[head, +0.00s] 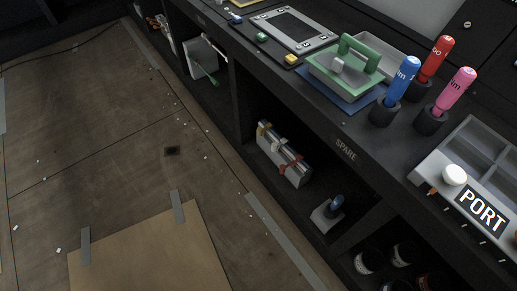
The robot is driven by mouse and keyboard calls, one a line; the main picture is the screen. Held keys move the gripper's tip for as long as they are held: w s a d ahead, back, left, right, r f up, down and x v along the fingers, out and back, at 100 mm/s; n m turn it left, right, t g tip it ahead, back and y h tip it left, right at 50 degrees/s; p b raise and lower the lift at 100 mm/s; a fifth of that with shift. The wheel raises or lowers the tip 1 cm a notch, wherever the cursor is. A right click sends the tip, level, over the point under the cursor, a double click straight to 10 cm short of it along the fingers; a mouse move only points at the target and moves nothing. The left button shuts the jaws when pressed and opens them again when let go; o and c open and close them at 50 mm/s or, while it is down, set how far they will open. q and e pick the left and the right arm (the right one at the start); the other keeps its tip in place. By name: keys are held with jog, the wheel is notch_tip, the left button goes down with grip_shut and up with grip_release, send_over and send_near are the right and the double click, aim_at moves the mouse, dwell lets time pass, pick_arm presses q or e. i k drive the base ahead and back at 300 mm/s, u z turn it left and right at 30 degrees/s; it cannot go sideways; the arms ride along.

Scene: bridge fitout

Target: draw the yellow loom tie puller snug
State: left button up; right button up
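A pale grey bundle (279,149), which may be the loom, lies in the open shelf bay below the dark counter. Red bands (289,166) wrap it near its lower right end. A small yellowish piece (264,127) shows at its upper left end; it is too small to tell whether this is the yellow tie puller or how tight it is. Neither of my grippers is in view.
The counter (345,151) carries a green-handled box (343,78), blue, red and pink markers in black holders, and a PORT panel (480,207). Cups (369,261) stand in the lower bay. The floor at left is mostly clear, with a taped brown sheet (160,255).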

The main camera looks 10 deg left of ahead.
aim_at(260, 129)
jog(key=z, duration=0.05)
jog(key=k, duration=0.65)
jog(key=u, duration=1.15)
jog(key=i, duration=1.3)
jog(key=z, duration=0.7)
jog(key=i, duration=0.55)
jog(key=z, duration=0.65)
